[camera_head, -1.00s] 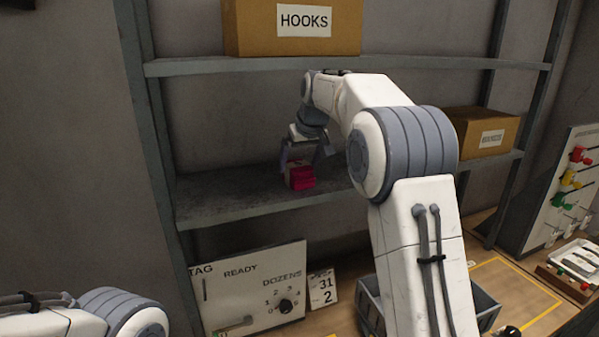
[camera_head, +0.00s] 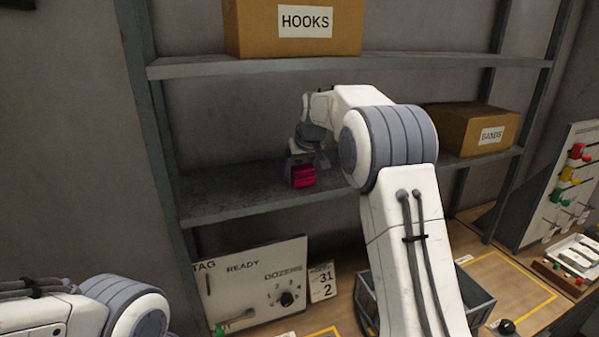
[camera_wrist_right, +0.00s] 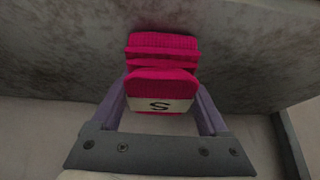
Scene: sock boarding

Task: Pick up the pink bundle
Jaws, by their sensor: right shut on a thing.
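The pink bundle (camera_head: 303,178) sits on the middle shelf (camera_head: 235,199), toward its front edge, at the left part of the rack. In the right wrist view the bundle (camera_wrist_right: 162,72) shows as folded pink knit with a pale band marked "S". My right gripper (camera_head: 302,168) reaches down over it from above and is shut on it, with one finger at each side (camera_wrist_right: 160,104). I cannot tell whether the bundle is clear of the shelf. My left arm shows at the lower left, but its gripper is out of view.
A cardboard box labelled "HOOKS" (camera_head: 293,27) stands on the upper shelf above. Below are a tag panel (camera_head: 252,287), a grey bin (camera_head: 481,303) and the bench. The shelf left of the bundle is clear.

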